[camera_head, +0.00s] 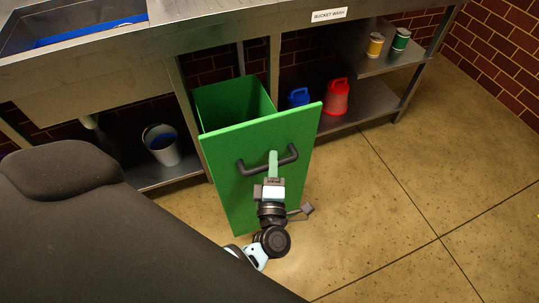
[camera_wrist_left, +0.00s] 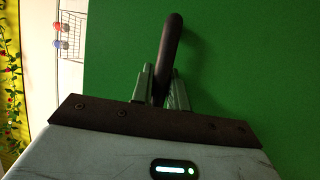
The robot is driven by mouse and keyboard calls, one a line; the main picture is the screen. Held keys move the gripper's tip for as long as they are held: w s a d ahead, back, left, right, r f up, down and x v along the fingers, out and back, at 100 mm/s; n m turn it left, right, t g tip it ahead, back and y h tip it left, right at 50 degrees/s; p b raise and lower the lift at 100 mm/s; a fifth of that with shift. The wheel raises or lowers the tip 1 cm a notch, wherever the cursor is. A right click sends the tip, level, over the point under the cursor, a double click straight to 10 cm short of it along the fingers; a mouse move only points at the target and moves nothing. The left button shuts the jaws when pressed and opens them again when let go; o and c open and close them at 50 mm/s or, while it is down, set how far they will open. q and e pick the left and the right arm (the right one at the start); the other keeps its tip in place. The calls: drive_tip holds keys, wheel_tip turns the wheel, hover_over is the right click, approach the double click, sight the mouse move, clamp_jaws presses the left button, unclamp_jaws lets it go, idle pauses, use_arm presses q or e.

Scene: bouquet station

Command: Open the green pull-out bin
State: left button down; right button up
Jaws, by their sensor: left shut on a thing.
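The green pull-out bin (camera_head: 228,190) stands pulled out from under the steel counter, and its open top and inside show behind the front panel. A dark bar handle (camera_head: 247,170) runs across the upper part of its front. My left gripper (camera_head: 273,160) is shut on the handle near its middle. In the left wrist view the gripper fingers (camera_wrist_left: 163,88) close around the dark handle (camera_wrist_left: 170,40), with the green panel (camera_wrist_left: 250,70) filling the background. My right gripper is not in view.
The steel counter (camera_head: 230,25) has a sink at the left and a "BUCKET WASH" label (camera_head: 329,15). A white bucket (camera_head: 163,148), a red container (camera_head: 336,97) and a blue container (camera_head: 298,97) stand on the low shelf. Floor (camera_head: 400,200) in front and right is clear.

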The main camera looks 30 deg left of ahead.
use_arm(q)
drive_tip(key=shift+s+d, duration=0.4)
drive_tip(key=shift+d, duration=0.05)
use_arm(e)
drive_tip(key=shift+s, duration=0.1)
use_arm(q)
drive_tip(key=c, duration=1.4)
unclamp_jaws()
drive_tip(key=shift+o, duration=0.2)
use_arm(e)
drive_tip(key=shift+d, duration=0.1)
